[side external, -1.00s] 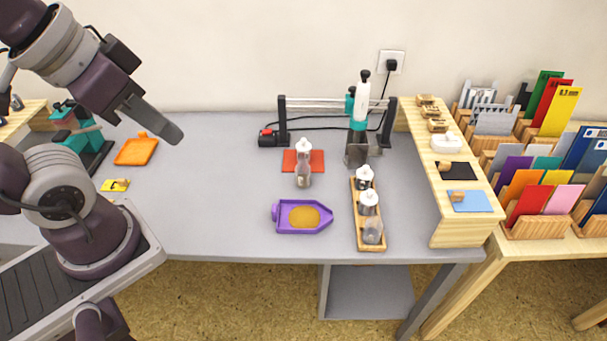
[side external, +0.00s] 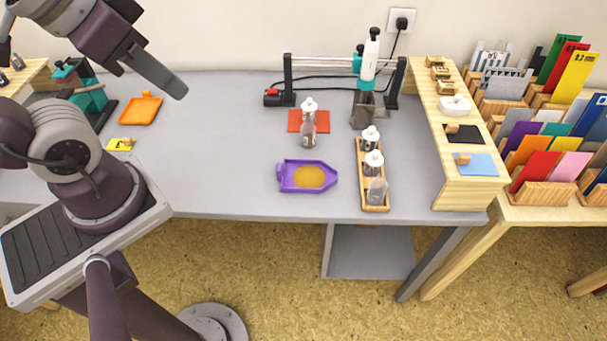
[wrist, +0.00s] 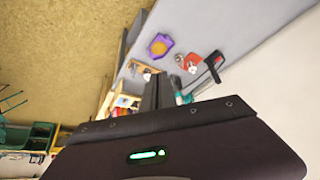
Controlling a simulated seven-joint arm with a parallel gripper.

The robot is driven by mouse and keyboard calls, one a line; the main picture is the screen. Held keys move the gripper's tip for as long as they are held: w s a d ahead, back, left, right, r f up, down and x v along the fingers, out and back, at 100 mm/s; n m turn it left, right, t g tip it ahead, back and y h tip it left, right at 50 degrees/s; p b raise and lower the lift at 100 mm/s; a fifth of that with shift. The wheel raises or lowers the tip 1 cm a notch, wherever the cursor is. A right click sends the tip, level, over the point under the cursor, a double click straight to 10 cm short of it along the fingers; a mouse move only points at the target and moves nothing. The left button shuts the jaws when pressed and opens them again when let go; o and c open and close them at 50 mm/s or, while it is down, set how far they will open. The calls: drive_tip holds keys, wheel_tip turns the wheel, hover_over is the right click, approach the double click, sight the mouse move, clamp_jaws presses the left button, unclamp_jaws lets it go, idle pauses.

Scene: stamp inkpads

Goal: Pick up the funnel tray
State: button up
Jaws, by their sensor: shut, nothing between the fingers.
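A purple tray (side external: 306,176) with a pointed end on the right and a small tab on the left lies flat near the table's front edge. It holds golden powder (side external: 308,177). It also shows in the wrist view (wrist: 160,46). An orange tray (side external: 141,108) lies farther left on the table. My gripper (side external: 178,88) is at the upper left of the side view, raised and well left of the purple tray. It is shut and empty. Its fingers also show in the wrist view (wrist: 158,90), apart from the purple tray.
Right of the purple tray is a wooden rack (side external: 376,206) with several bottles. A bottle (side external: 308,128) stands by a red pad (side external: 294,122) behind it. A railed device (side external: 330,64) stands at the back.

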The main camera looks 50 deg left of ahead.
drive_tip(key=o, duration=0.7)
drive_tip(key=shift+o, duration=0.2)
drive_tip(key=m+g, duration=0.5)
drive_tip(key=m, duration=2)
hover_over(280, 165)
drive_tip(key=a, duration=0.1)
drive_tip(key=shift+y, duration=0.3)
drive_tip(key=f, duration=2.6)
drive_tip(key=shift+w+f, duration=0.2)
drive_tip(key=shift+f, duration=0.15)
drive_tip(key=f, duration=0.3)
drive_tip(key=f+m, duration=0.1)
drive_tip(key=f, duration=0.2)
drive_tip(key=d+f+m, duration=0.1)
drive_tip(key=f, duration=0.3)
drive_tip(key=shift+s+g, duration=0.25)
drive_tip(key=shift+g, duration=0.05)
drive_tip(key=shift+c, duration=0.2)
